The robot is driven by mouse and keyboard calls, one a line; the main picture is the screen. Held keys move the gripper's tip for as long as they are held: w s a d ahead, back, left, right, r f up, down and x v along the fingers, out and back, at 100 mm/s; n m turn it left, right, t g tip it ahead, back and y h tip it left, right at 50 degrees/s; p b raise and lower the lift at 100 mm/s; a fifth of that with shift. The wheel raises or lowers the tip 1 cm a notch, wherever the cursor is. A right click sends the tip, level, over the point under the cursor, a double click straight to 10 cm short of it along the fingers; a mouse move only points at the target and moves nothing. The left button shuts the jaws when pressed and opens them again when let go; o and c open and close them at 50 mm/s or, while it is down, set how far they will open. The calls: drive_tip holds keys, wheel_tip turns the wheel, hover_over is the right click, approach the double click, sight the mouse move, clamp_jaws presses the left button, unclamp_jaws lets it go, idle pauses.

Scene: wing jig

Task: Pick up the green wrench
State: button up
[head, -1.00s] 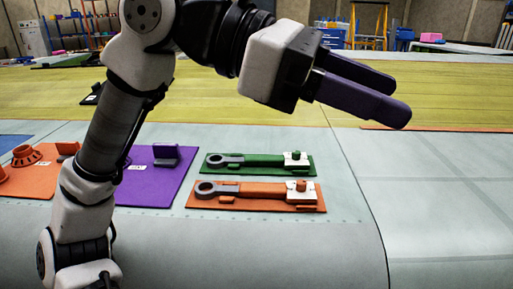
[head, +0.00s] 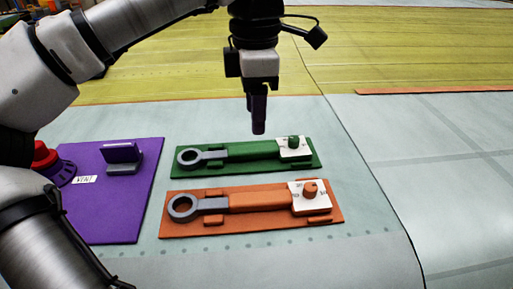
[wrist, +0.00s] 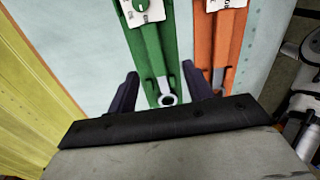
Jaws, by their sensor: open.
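The green wrench (head: 243,151), with a green handle and a grey ring head, lies flat on a green board (head: 290,166). Its ring head is at the left in the head view. My gripper (head: 258,128) points down above the board, near the middle of the handle in the picture, and holds nothing. In the wrist view the open fingers (wrist: 163,90) stand on either side of the green wrench (wrist: 148,45), with its ring head between them in the picture. The exact height above it is hard to judge.
An orange wrench (head: 255,201) lies on an orange board (head: 270,223) just in front. White dial plates with knobs sit at the right ends. A purple board (head: 125,205) with a grey-purple block is at the left.

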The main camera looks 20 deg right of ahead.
sight(257, 147)
wheel_tip(257, 147, down, 3)
drive_tip(key=f, duration=0.1)
drive_tip(key=f+p, duration=0.1)
drive_tip(key=f, duration=0.2)
drive_tip(key=shift+w+d+p, duration=0.35)
drive_tip(key=shift+w, duration=0.05)
drive_tip(key=shift+f, duration=0.65)
clamp_jaws()
